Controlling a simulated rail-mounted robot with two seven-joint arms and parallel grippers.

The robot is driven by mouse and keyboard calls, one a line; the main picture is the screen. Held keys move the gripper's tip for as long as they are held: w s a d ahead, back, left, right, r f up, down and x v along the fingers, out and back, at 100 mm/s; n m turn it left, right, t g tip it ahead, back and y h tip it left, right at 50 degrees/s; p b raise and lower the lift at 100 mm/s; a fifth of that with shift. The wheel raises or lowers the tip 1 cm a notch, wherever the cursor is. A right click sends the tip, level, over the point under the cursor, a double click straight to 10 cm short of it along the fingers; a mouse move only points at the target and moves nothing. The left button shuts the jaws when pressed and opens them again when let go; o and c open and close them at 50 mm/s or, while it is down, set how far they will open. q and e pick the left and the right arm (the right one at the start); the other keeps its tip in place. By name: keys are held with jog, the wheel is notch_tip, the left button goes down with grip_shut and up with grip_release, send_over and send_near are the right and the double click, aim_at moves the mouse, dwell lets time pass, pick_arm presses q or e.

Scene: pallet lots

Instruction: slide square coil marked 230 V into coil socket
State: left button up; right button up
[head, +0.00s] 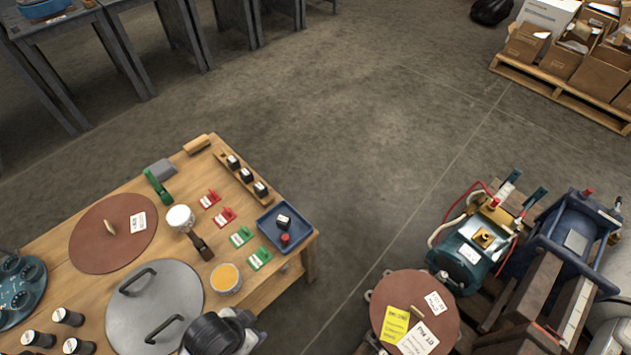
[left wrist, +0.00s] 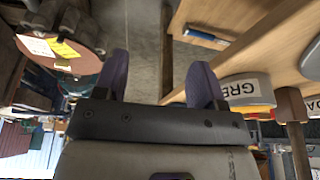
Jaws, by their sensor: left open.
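Small black square coils with white labels stand in a wooden rack (head: 240,177) on the workbench. The labels are too small to read, so I cannot tell which is marked 230 V. A brass fitting (head: 484,237) on a teal machine (head: 468,257) shows at right; I cannot tell whether it is the coil socket. My left gripper (left wrist: 160,80) is open and empty, beside the bench's edge; its wrist (head: 218,335) shows at the head view's bottom.
A grease tin (head: 225,279) stands near the bench edge, close to my left gripper in the wrist view (left wrist: 245,92). A disc with notes (head: 390,300) stands at right. Open floor lies between.

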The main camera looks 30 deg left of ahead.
pick_arm(q)
jog(key=w+a+r+m+t+y+p, duration=0.1)
jog(key=w+a+r+m+t+p, duration=0.15)
jog(key=w+r+p, duration=0.9)
jog(key=w+a+r+m+t+y+p, duration=0.1)
jog(key=w+a+r+t+y+p, duration=0.2)
jog(key=w+r, duration=1.8)
jog(key=m+g+h+p, duration=0.1)
jog(key=m+g+h, duration=0.3)
jog(key=m+g, duration=0.85)
send_over(260, 186)
notch_tip(260, 186, down, 17)
jog(key=m+t, duration=0.3)
jog(key=f+b, duration=0.1)
jog(key=f, duration=0.1)
jog(key=f+b, duration=0.2)
jog(key=f, duration=0.1)
jog(key=f+b, duration=0.1)
jog(key=f, duration=0.2)
jog(key=shift+w+a+f, duration=0.1)
jog(key=shift+a+f, duration=0.05)
jog(key=shift+a, duration=0.1)
jog(key=shift+f+b, duration=0.7)
jog(key=shift+b, duration=0.2)
jog(key=f+b, duration=0.1)
jog(key=f, duration=0.1)
jog(key=f+b, duration=0.1)
jog(key=b, duration=0.1)
jog(key=shift+s+d+f, duration=0.2)
jog(key=shift+f, duration=0.15)
